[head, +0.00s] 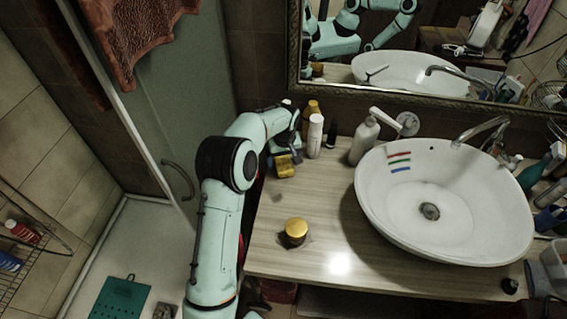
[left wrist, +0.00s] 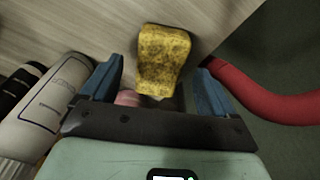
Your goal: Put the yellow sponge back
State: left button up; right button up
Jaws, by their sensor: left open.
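The yellow sponge (head: 285,167) is at the left end of the wooden counter, just in front of my left gripper (head: 284,157). In the left wrist view the speckled sponge (left wrist: 163,55) lies ahead of and partly between the two blue fingers of my left gripper (left wrist: 160,70). The fingers are open, with a visible gap on each side of the sponge. I cannot tell whether the sponge rests fully on the counter. My right gripper is not in view.
A white bottle (head: 315,136) and an amber bottle (head: 311,112) stand beside the gripper. A soap dispenser (head: 364,141) and white basin (head: 445,205) are to the right. A gold-lidded jar (head: 296,231) stands nearer. A red curved tube (left wrist: 262,96) shows in the wrist view.

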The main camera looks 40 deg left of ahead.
aim_at(284, 166)
pick_arm(q)
notch_tip(284, 166, up, 9)
jog(key=shift+s+d, duration=0.4)
dwell(0.4)
